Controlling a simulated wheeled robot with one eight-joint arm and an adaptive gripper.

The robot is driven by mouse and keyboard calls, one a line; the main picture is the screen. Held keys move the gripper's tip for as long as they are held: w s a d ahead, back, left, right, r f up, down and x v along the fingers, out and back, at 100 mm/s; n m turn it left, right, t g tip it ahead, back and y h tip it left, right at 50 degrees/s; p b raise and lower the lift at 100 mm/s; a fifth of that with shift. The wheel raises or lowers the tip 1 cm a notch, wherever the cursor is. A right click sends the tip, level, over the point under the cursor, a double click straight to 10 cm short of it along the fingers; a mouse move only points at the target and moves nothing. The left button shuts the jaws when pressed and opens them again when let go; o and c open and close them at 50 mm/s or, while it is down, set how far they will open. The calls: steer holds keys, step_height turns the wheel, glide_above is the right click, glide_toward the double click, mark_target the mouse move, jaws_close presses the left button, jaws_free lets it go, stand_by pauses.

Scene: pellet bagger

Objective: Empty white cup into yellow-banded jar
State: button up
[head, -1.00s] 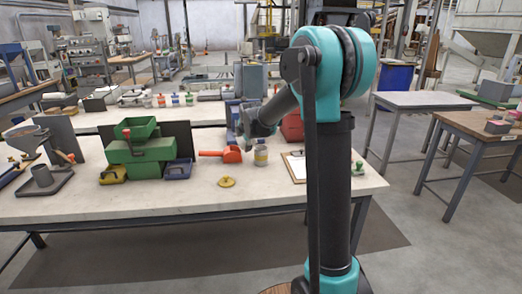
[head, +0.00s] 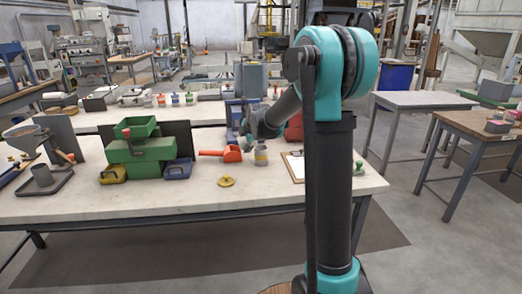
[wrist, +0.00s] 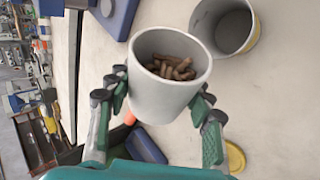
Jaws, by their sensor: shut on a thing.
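The white cup (wrist: 172,98) is between the fingers of my gripper (wrist: 160,92) in the wrist view. My gripper is shut on its sides. Brown pellets lie inside the cup, below its rim. The yellow-banded jar (wrist: 228,28) stands open beside the cup, at the upper right of the wrist view, and I see no pellets in its visible inside. In the head view the jar (head: 261,155) stands upright on the bench, just right of my gripper. The cup is hard to make out there.
A yellow lid (head: 226,182) lies on the bench in front of the jar. An orange scoop (head: 231,154) is to the left, near a green machine (head: 140,150) and a blue tray (head: 178,168). A clipboard (head: 295,166) lies to the right. The bench front is mostly clear.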

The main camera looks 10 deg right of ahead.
steer(key=shift+d+r+m+y, duration=0.3)
steer(key=shift+d+r+y, duration=0.15)
steer(key=shift+y, duration=0.35)
steer(key=shift+d+r+m+y+p, duration=0.25)
steer(key=shift+r+m+y+p, duration=0.1)
steer(key=shift+y, duration=0.3)
steer(key=shift+d+r+m+y+p, duration=0.2)
steer(key=shift+r+m+y+p, duration=0.15)
steer(key=shift+y, duration=0.3)
stand_by(1.2)
steer(key=shift+d+r+m+t+y+p, duration=0.3)
steer(key=shift+d+m+y, duration=0.2)
steer(key=shift+y, duration=0.45)
steer(key=shift+d+r+m+t+y+p, duration=0.15)
steer(key=shift+d+r+m+t+y, duration=0.3)
steer(key=shift+y, duration=0.5)
stand_by(2.1)
steer(key=shift+a+f+n+g+h, duration=0.15)
steer(key=shift+a+n+g+h, duration=0.15)
steer(key=shift+a+h, duration=0.35)
steer(key=shift+a+f+n+h, duration=0.25)
steer(key=shift+f+n+h, duration=0.15)
steer(key=shift+h, duration=0.25)
steer(key=shift+f+h, duration=0.1)
steer(key=shift+h, duration=0.3)
